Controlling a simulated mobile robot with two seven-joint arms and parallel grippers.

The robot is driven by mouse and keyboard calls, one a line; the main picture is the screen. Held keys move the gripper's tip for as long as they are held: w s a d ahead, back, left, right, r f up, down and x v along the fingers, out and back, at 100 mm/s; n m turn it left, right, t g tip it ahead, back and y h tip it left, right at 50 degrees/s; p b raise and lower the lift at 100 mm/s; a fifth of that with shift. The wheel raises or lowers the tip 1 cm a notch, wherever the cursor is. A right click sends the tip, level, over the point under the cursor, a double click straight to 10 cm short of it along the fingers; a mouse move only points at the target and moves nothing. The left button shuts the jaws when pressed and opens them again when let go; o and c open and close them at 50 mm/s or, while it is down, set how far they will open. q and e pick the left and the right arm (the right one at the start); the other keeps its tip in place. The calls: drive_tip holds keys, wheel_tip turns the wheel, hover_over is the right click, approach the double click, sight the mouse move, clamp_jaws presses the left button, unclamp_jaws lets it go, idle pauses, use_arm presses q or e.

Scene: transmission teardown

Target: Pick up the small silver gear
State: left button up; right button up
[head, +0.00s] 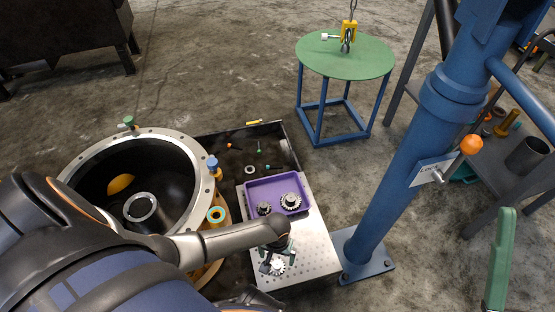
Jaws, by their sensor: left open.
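A small silver gear (278,268) lies on the perforated metal plate (318,262), near the plate's front left part. My left gripper (270,264) is open and right over this gear, partly hiding it. I cannot tell whether the fingers touch the gear. Two more silver gears sit in the purple tray (262,188) on the same plate: a smaller one (264,208) at left and a larger one (291,202) at right.
A large round metal housing (178,137) stands at left, close to my left arm. A dark bin (268,129) with small parts lies behind the plate. A blue column (395,185) stands at right. A green round table (346,60) is at the back.

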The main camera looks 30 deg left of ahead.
sight(277, 264)
use_arm(q)
drive_tip(key=shift+f, duration=0.45)
wheel_tip(277, 264, down, 5)
drive_tip(key=b, duration=0.4)
drive_tip(key=shift+s+d, duration=0.1)
drive_tip(key=shift+d, duration=0.05)
drive_tip(key=shift+r, duration=0.15)
clamp_jaws()
